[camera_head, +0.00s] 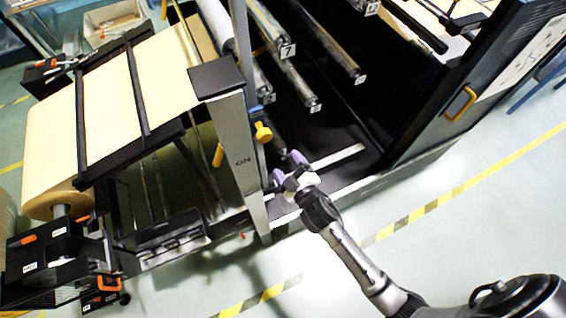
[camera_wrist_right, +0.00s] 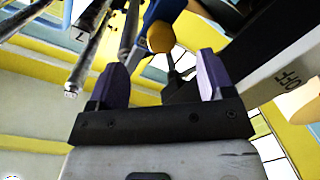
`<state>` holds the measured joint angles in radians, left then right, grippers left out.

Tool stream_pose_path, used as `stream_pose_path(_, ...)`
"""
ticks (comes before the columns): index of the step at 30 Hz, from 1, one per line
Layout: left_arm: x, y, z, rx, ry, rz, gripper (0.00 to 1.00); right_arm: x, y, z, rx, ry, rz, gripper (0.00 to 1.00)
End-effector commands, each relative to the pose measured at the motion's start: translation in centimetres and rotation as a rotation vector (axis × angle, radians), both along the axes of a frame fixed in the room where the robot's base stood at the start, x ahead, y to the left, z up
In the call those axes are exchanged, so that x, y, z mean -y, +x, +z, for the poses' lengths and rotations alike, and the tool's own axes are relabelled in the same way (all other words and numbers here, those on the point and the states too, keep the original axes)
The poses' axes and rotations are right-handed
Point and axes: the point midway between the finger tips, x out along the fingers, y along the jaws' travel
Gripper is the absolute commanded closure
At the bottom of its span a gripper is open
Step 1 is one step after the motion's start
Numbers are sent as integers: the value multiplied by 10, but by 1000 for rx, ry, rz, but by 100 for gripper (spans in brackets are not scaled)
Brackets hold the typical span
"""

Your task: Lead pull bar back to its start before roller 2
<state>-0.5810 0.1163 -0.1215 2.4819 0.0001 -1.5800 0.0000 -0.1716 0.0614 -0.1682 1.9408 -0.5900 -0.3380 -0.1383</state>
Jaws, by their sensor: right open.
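A blue piece with a yellow knob (camera_head: 262,131) sits on the grey upright post marked ON; I cannot tell for sure whether it is the pull bar's end. In the right wrist view the yellow knob (camera_wrist_right: 160,37) is ahead of and between the fingers, apart from them. My right gripper (camera_head: 288,166) is open and empty, low beside the post, below the knob. Its purple fingers also show in the right wrist view (camera_wrist_right: 160,85). My left gripper is out of view.
A kraft paper roll (camera_head: 50,190) and its sheet lie on the unwind stand at left. A dark side panel with a yellow handle (camera_head: 459,104) stands at right.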

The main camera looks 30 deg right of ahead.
Motion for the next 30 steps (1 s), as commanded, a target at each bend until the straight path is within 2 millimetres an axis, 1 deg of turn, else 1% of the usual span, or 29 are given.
stream_pose_path(3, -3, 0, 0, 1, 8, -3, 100, -7, 1, 10, 64, -17, 44, 26)
stream_pose_path(5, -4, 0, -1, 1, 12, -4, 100, -9, 1, 13, 81, -21, 56, 26)
stream_pose_path(8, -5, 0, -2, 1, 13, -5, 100, -10, 6, 14, 92, -32, 63, 26)
stream_pose_path(11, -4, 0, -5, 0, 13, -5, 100, -11, 14, 13, 90, -34, 63, 26)
stream_pose_path(30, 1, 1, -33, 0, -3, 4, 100, -14, 102, 12, 89, -33, 61, 26)
